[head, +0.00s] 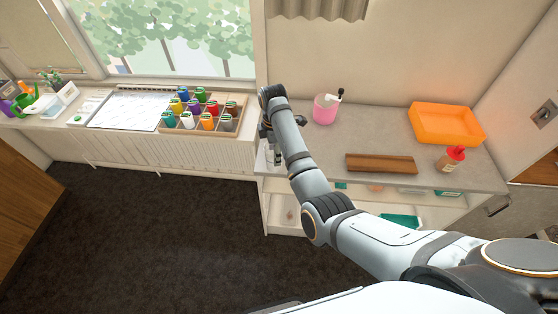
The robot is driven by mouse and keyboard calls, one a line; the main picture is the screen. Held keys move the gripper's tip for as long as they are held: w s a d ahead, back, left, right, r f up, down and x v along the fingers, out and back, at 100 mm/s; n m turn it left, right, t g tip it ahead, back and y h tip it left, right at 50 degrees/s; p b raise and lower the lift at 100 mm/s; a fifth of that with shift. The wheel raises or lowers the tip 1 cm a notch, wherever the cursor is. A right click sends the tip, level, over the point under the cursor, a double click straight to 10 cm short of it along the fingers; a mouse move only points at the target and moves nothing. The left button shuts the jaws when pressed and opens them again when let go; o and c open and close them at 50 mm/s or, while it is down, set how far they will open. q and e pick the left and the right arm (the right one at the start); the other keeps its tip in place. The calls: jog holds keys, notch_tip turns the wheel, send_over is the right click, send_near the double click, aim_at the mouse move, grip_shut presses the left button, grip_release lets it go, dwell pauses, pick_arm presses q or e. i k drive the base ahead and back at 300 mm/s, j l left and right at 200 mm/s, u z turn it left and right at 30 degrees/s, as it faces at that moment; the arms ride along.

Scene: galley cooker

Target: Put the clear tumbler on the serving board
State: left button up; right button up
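The serving board (380,164) is a long brown wooden board lying on the grey counter in the head view, right of my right forearm. It looks bare. My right arm reaches in from the lower right, and its gripper (272,153) points down at the left end of this counter, apart from the board. The wrist partly hides the gripper, and its fingers are too small to read. I cannot make out the clear tumbler; something pale at the fingers is too small to tell. My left gripper is not in view.
A pink pump bottle (325,108) stands behind the board. An orange tray (446,123) and a red-capped bottle (451,160) stand to its right. A wooden rack (240,127) of coloured bottles is on the left counter. Free counter lies between the pink bottle and the orange tray.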

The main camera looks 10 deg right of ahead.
aim_at(363, 162)
jog(key=k+l+z, duration=0.1)
jog(key=l+z, duration=0.2)
jog(key=i+l+z, duration=0.35)
jog(key=i+j+z, duration=0.1)
jog(key=i, duration=0.25)
jog(key=k+l+u, duration=0.1)
jog(key=k+l, duration=0.05)
jog(key=k, duration=0.05)
